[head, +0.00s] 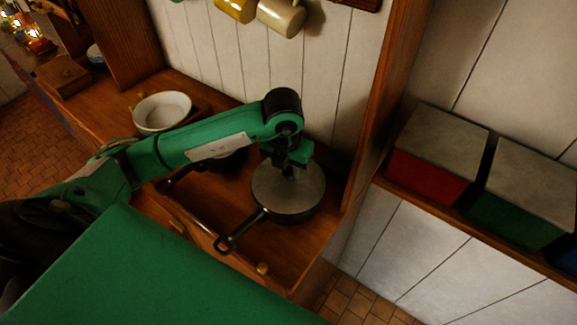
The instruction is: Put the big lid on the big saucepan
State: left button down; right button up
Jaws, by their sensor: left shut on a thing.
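The big saucepan (279,217) stands on the wooden counter below my left arm, its dark handle pointing to the lower left. The big lid (309,190), a flat grey disc, is at the top of the pan and covers its opening in this view. Whether it rests fully on the rim cannot be told. My left gripper (290,172) points down at the lid's middle and is shut on it, seemingly at its knob, which the gripper mostly hides. My right gripper is not in view.
A smaller dark pan (232,160) is partly hidden behind my left arm. A white bowl (162,111) stands further left on the counter (241,194). A wooden partition rises right of the saucepan. Red (427,177) and green (514,219) boxes stand on a shelf at right. Mugs hang above.

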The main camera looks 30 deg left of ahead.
pick_arm(q)
jog(key=shift+f, duration=0.15)
jog(key=c, duration=1)
grip_release()
jog(key=shift+c, duration=0.2)
jog(key=shift+r+p, duration=1.7)
jog(key=shift+r, duration=1.85)
